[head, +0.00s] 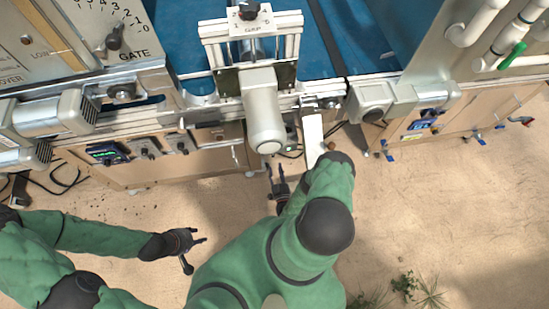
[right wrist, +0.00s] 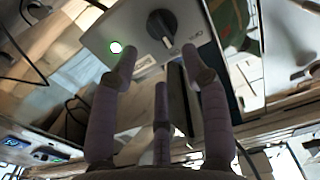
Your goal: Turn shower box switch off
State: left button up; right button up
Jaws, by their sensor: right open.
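In the right wrist view, a grey switch box (right wrist: 95,40) carries a black rotary knob (right wrist: 161,26) and a round light (right wrist: 116,47) glowing green. Its label is too small to read. My right gripper (right wrist: 160,58) is open, with its fingertips just below the knob in the picture, one near the light and one near the knob. I cannot tell whether they touch the box. In the head view, my right gripper (head: 276,167) points up at the machine's front edge, below the grey motor. My left gripper (head: 197,255) is open and empty, over the floor at lower left.
A grey cylindrical motor (head: 264,120) juts out above my right gripper. Other control boxes (head: 109,153) sit along the machine's front at left. A blue belt (head: 190,45) runs behind the metal rail. Plants (head: 405,285) stand at lower right; much floor is clear.

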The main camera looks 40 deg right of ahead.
jog(key=b+x, duration=0.1)
jog(key=x, duration=0.6)
jog(key=shift+w+b, duration=0.2)
jog(key=shift+b, duration=0.1)
jog(key=shift+d, duration=0.1)
grip_shut()
